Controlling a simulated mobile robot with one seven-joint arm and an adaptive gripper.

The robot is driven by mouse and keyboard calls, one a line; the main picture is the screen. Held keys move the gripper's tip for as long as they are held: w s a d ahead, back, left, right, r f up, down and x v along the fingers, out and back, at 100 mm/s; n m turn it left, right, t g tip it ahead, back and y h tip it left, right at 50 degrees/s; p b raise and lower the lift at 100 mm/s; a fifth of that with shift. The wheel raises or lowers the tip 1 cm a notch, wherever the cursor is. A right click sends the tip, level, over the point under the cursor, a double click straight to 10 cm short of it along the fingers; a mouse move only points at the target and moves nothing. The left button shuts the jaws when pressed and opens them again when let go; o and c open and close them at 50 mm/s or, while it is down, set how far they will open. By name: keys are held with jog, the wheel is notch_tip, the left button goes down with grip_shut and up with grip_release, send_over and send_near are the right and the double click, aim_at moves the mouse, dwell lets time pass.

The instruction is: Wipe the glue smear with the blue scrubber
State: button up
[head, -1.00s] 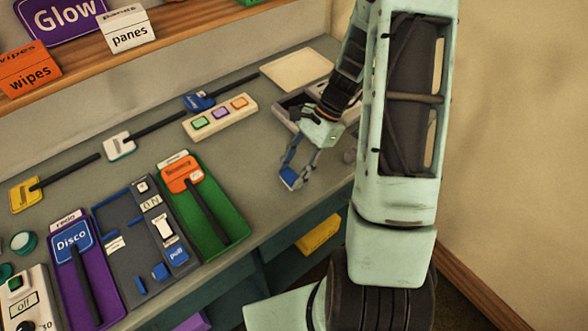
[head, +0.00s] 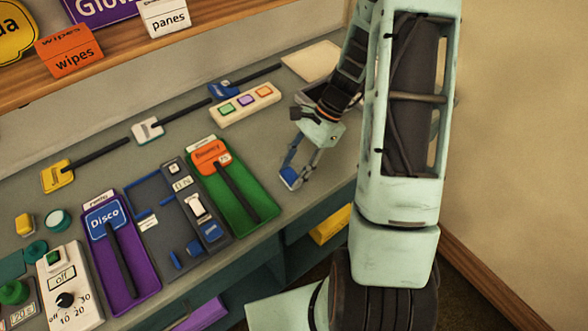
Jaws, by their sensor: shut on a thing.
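My gripper (head: 297,172) hangs over the right part of the grey-green counter, fingers pointing down. It is shut on the blue scrubber (head: 290,179), a small blue block with a paler face. I cannot tell whether the scrubber touches the counter. No glue smear can be made out in the head view; my arm hides part of the counter at the back right.
Left of my gripper stand a green tray (head: 264,217), a grey panel with blue parts and a purple tray (head: 147,287). Behind are a three-button strip (head: 220,117) and a pale board (head: 312,60). The counter's front edge is close by.

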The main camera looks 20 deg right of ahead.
notch_tip(320, 180, up, 3)
jog(key=shift+f+p, duration=0.2)
jog(key=shift+p, duration=0.1)
jog(key=shift+d+r+p, duration=0.2)
jog(key=shift+r+p, duration=0.4)
jog(key=shift+r, duration=0.05)
jog(key=shift+r+p, duration=1.5)
jog(key=shift+r, duration=0.6)
